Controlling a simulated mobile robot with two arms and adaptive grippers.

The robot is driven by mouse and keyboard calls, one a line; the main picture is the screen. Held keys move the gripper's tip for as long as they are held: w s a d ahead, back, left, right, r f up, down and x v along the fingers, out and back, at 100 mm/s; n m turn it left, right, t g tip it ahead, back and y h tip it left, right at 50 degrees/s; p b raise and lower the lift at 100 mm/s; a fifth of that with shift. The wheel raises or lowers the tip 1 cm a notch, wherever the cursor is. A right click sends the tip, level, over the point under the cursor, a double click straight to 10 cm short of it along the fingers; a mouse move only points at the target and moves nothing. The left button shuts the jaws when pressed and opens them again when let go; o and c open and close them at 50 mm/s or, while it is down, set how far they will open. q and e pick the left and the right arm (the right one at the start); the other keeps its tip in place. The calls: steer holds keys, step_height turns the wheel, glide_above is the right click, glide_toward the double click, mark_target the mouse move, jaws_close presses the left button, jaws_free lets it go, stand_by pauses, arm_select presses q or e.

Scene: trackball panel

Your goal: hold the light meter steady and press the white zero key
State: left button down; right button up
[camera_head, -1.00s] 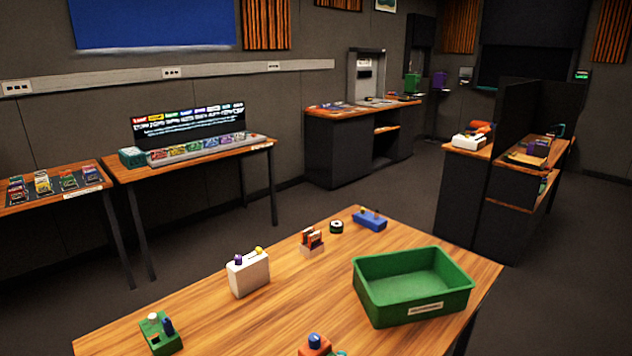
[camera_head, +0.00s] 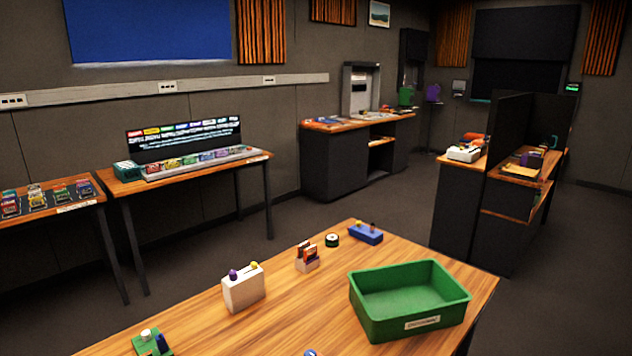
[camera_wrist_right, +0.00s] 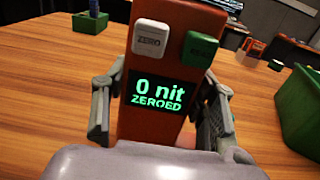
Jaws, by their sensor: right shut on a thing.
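The light meter (camera_wrist_right: 150,123) is an orange upright block in the right wrist view. Its white zero key (camera_wrist_right: 150,40) is at the upper left of its face, and no finger is on it. A green key (camera_wrist_right: 199,49) sits to the right. The lit display (camera_wrist_right: 157,94) reads "0 nit ZEROED". My right gripper (camera_wrist_right: 160,82) is shut on the meter, one finger on each side. My left gripper shows in neither view. In the head view a small blue tip (camera_head: 311,352) shows at the bottom edge; what it belongs to is cut off.
A green tray (camera_head: 410,326) stands at the table's right. A white box with knobs (camera_head: 243,289), a card holder (camera_head: 307,262), a dark round item (camera_head: 332,240) and a blue block (camera_head: 365,234) stand on the table (camera_head: 300,315). A green block (camera_head: 152,345) is at the front left.

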steer(key=shift+s+f, duration=0.1)
steer(key=shift+f, duration=0.15)
steer(key=o, duration=0.9)
steer(key=shift+c, duration=0.2)
steer(key=o, duration=0.5)
steer(key=shift+r, duration=0.15)
steer(key=v, duration=1.2)
steer(key=shift+o, duration=0.4)
steer(key=shift+o, duration=1.3)
